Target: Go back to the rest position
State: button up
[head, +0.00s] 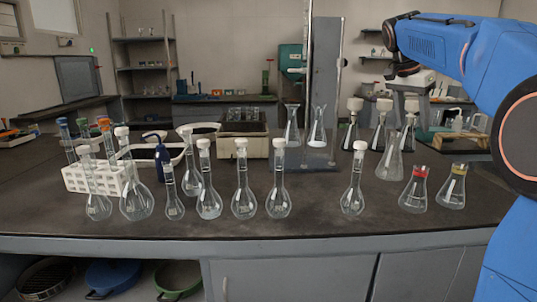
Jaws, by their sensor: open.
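My blue arm comes in from the right edge, bent over the right end of the dark lab bench (300,227). My gripper (408,88) hangs from its wrist, above the flasks at the right of the bench. It is open, and I see nothing held in it. Its fingertips are hard to make out against the glassware behind.
Several white-stoppered flasks (243,200) line the front of the bench. A conical flask (390,165) stands below my gripper, with red-banded (414,195) and yellow-banded (452,192) flasks nearby. A white tube rack (95,180) is at left. Sieves (110,275) lie below.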

jog(key=s+a+f+n+t+y, duration=0.1)
jog(key=s+a+f+n, duration=0.25)
jog(key=s, duration=0.35)
jog(key=s+a+f+n, duration=0.2)
jog(key=s+f, duration=0.3)
jog(key=s, duration=0.2)
jog(key=s+a+f+n+t+y, duration=0.1)
jog(key=s+a+f+n, duration=0.2)
jog(key=s, duration=0.4)
jog(key=s+a+f+n+y, duration=0.1)
jog(key=s+a+f+n, duration=0.1)
jog(key=s+f, duration=0.6)
jog(key=s+a+f+n+t+y, duration=0.1)
jog(key=s+a+f+n, duration=0.1)
jog(key=s+f, duration=0.6)
notch_tip(320, 180, down, 4)
jog(key=shift+s+a+r+n, duration=0.2)
jog(key=shift+s+a+n, duration=0.15)
jog(key=shift+a, duration=0.25)
